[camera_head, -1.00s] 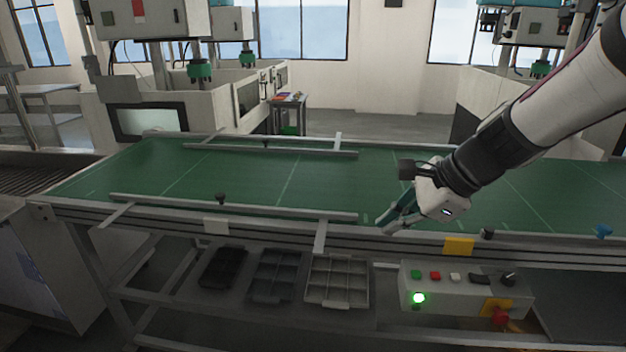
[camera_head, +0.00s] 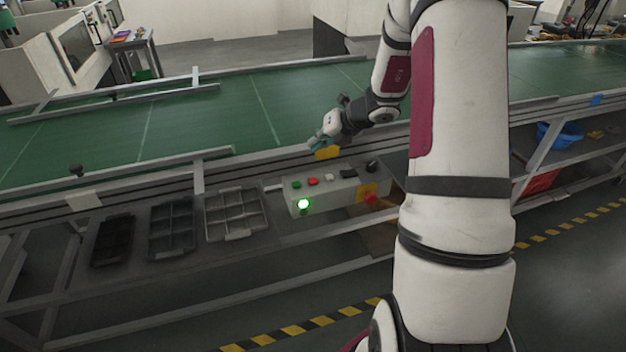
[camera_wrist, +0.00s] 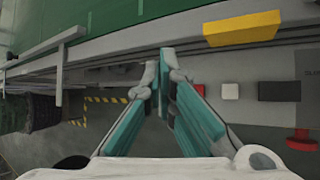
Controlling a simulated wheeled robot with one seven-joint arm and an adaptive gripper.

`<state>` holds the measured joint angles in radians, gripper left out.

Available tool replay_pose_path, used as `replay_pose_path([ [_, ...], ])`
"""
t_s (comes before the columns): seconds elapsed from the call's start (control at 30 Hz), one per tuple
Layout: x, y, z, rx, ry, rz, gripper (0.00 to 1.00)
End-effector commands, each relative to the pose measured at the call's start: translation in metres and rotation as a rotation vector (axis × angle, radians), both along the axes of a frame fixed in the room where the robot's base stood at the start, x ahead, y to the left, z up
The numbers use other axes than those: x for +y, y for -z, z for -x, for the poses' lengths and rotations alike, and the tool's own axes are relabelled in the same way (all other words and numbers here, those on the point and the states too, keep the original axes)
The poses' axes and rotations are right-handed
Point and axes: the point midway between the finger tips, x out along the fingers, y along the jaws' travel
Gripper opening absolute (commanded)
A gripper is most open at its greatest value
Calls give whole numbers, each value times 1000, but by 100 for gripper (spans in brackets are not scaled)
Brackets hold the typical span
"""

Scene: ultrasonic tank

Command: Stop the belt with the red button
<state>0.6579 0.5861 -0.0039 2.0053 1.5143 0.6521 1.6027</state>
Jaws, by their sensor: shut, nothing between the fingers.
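The control box (camera_head: 335,196) hangs below the near edge of the green belt (camera_head: 225,105). On its top are a green button (camera_head: 296,185), a flat red button (camera_head: 313,181) and a white button (camera_head: 329,177). A red mushroom button (camera_head: 371,198) sits on the front by a yellow plate. A green lamp (camera_head: 303,204) is lit. My gripper (camera_head: 315,146) is shut and empty, above the belt's near rail, higher than the box. In the wrist view, its fingertips (camera_wrist: 160,64) meet, and a finger partly hides the flat red button (camera_wrist: 200,90). The mushroom button (camera_wrist: 302,139) shows at right.
A yellow block (camera_head: 327,153) sits on the near rail, beside my gripper. Several dark and grey trays (camera_head: 236,213) lie on the shelf left of the box. My arm covers the right of the head view. A blue bin (camera_head: 560,134) stands under the belt at right.

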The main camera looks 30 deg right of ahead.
Motion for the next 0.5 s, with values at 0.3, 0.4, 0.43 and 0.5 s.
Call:
replay_pose_path([
  [0.3,0,20,-2,1,-1,0,0],
  [0.4,1,34,-3,0,-2,0,0],
  [0.43,1,38,-3,0,-2,0,0],
  [0.5,0,48,-3,0,-1,-1,0],
])
